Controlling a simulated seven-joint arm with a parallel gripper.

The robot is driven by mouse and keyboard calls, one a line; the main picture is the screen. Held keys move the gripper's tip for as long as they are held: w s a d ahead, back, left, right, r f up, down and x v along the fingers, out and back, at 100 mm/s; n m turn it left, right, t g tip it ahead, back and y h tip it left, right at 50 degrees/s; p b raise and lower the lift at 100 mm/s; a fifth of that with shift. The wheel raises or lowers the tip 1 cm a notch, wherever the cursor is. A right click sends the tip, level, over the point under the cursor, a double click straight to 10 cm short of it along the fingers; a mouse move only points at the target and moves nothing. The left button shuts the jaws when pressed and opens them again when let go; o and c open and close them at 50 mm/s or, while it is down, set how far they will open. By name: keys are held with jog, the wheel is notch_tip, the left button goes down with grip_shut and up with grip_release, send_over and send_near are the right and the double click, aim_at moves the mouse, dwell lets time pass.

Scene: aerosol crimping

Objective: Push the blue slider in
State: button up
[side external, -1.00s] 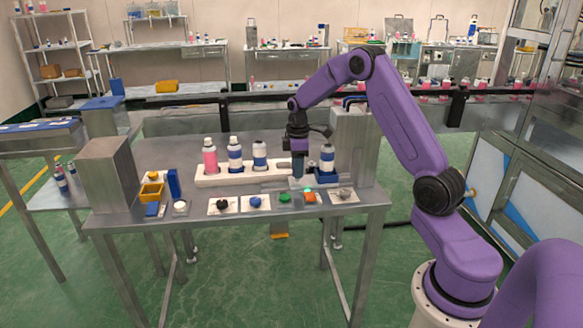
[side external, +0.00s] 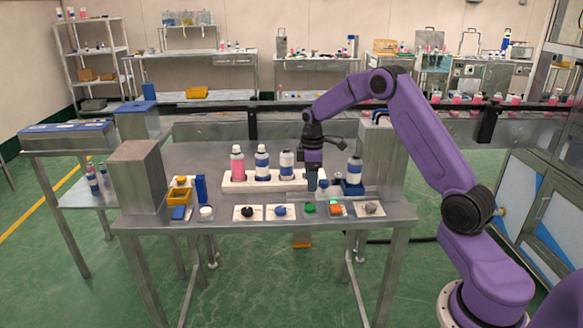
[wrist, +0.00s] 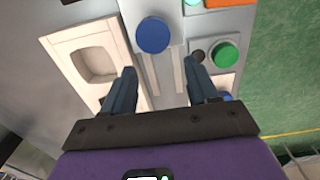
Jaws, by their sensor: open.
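The blue slider shows as a round blue knob (wrist: 152,35) in the wrist view, on a pale carriage over a grey track with rails. In the side view the small blue knob (side external: 323,184) is just right of my gripper (side external: 312,188). In the wrist view my gripper (wrist: 160,76) is open, its two fingers apart and empty. The knob lies ahead of the fingertips, not between them. I cannot tell the exact height of the fingertips over the track. A white-and-blue can (side external: 355,170) stands in a blue holder (side external: 352,188) right of the knob.
A white rack (side external: 260,182) with several bottles and cans stands to the left. A green button (wrist: 227,54) and an orange part (side external: 335,208) lie toward the front edge. Grey metal blocks (side external: 138,178) stand at both table ends.

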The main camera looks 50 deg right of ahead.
jog(key=w+a, duration=0.3)
jog(key=shift+w+a, duration=0.15)
jog(key=shift+a, duration=0.05)
notch_tip(320, 180, up, 18)
jog(key=s+a, duration=0.7)
jog(key=a, duration=0.2)
jog(key=s+a+f+n, duration=0.1)
jog(key=s+a, duration=0.6)
jog(key=a, duration=0.3)
jog(key=shift+n, duration=0.3)
jog(key=shift+a+f, duration=0.1)
jog(key=m, duration=1.2)
send_over(324, 181)
notch_tip(324, 181, down, 17)
jog(key=shift+a+r, duration=0.1)
